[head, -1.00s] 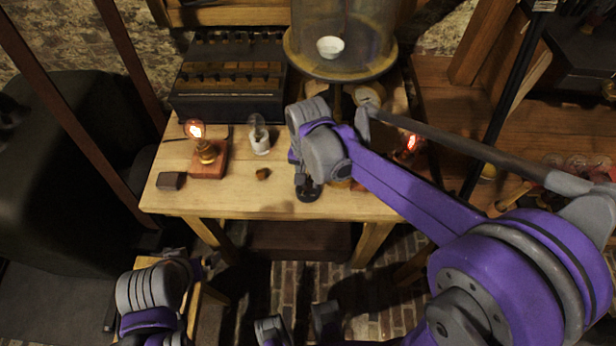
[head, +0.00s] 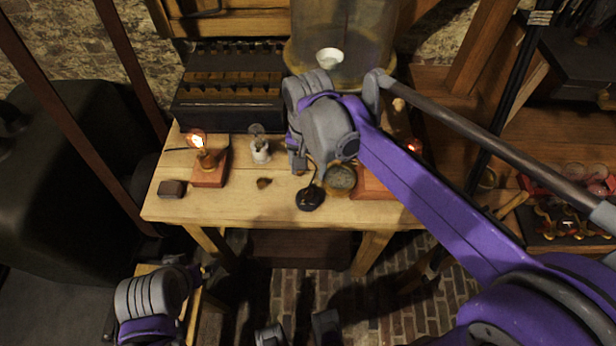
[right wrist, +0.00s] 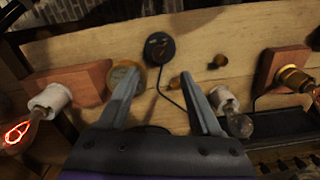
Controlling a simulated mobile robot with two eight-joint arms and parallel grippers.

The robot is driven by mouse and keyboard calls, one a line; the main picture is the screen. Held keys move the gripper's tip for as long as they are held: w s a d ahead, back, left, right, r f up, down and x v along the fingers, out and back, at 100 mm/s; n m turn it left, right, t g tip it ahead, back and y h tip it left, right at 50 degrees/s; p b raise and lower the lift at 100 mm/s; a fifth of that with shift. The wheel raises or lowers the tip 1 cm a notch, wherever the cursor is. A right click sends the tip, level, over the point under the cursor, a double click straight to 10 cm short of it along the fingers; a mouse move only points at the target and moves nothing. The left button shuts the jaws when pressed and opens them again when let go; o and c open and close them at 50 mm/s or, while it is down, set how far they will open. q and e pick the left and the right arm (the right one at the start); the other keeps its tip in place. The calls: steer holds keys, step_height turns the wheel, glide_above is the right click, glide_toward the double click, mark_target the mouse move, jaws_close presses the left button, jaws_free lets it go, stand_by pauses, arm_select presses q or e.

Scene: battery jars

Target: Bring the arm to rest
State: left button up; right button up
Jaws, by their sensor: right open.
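My right arm (head: 420,195) reaches in from the right over the wooden table. Its wrist (head: 330,130) is above the middle of the table, and its fingertips are mostly hidden behind it in the head view. In the right wrist view my right gripper (right wrist: 163,82) is open, with nothing between its two fingers. A black disc (right wrist: 160,48) with a cable and a round brass dial (right wrist: 124,76) lie beyond the fingertips. My left arm (head: 150,300) is low at the bottom left; its fingers are too unclear to judge.
On the table (head: 235,205) are a lit bulb on a wooden base (head: 209,175), an unlit bulb in a white socket (head: 260,150), a dark block (head: 172,188) and a brown lump (head: 264,183). A glass jar (head: 340,30) and a black-fronted box (head: 228,100) stand behind. A glowing bulb (head: 413,146) is right.

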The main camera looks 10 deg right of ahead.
steer(key=shift+r, duration=1)
steer(key=s+d+f+n+t+p, duration=0.1)
steer(key=s+d+f+n+t, duration=0.1)
steer(key=s, duration=0.4)
steer(key=s+d+f+n+t+p, duration=0.1)
steer(key=s+d+f+n+t, duration=0.1)
steer(key=s, duration=0.5)
steer(key=d+n+t, duration=0.1)
steer(key=d+n, duration=0.1)
steer(key=d, duration=0.1)
steer(key=shift+s+f+p, duration=0.3)
steer(key=shift+f, duration=0.1)
